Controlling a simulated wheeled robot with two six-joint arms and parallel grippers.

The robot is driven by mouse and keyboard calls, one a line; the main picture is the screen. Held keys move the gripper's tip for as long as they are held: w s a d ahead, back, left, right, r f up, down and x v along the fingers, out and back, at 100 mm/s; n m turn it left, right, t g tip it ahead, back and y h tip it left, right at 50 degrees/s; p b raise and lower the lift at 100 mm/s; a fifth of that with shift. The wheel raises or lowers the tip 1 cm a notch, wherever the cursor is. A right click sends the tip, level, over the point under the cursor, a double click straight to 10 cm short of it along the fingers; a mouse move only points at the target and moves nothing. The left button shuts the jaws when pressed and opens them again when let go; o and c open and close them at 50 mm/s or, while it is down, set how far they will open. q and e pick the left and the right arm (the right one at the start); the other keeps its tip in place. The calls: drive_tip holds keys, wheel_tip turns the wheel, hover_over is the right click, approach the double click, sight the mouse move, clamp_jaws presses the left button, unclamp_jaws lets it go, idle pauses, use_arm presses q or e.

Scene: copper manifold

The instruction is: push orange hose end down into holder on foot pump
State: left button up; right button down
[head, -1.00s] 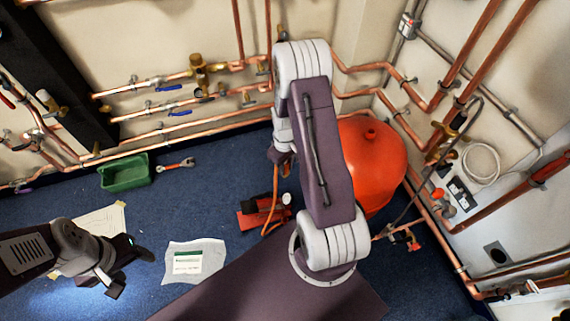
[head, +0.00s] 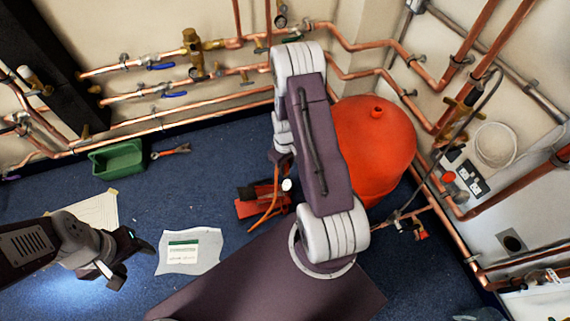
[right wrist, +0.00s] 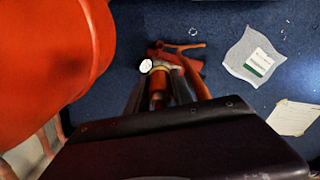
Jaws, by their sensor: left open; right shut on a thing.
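The red foot pump (head: 250,208) lies on the blue floor, partly hidden by my right arm in the head view. Its red body (right wrist: 190,62) and white round gauge (right wrist: 146,66) show just beyond my fingertips in the right wrist view. The orange hose (head: 266,212) curves beside the pump. My right gripper (right wrist: 157,92) is shut on the orange hose end (right wrist: 157,84), between its two dark fingers, over the pump. The holder cannot be made out. My left gripper (head: 130,264) is open and empty above the floor at the left.
A large red tank (head: 375,140) stands right beside my right arm. A green crate (head: 118,158), a red wrench (head: 172,151) and a paper sheet in a bag (head: 190,251) lie on the floor. Copper pipes line the walls.

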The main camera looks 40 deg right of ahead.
wheel_tip(320, 180, down, 29)
drive_tip(key=b, duration=1.9)
drive_tip(key=shift+f, duration=0.15)
drive_tip(key=shift+f, duration=0.2)
drive_tip(key=shift+f+b, duration=1)
drive_tip(key=shift+f, duration=0.25)
drive_tip(key=shift+f+b, duration=0.4)
drive_tip(key=shift+f, duration=0.35)
drive_tip(key=c, duration=1)
unclamp_jaws()
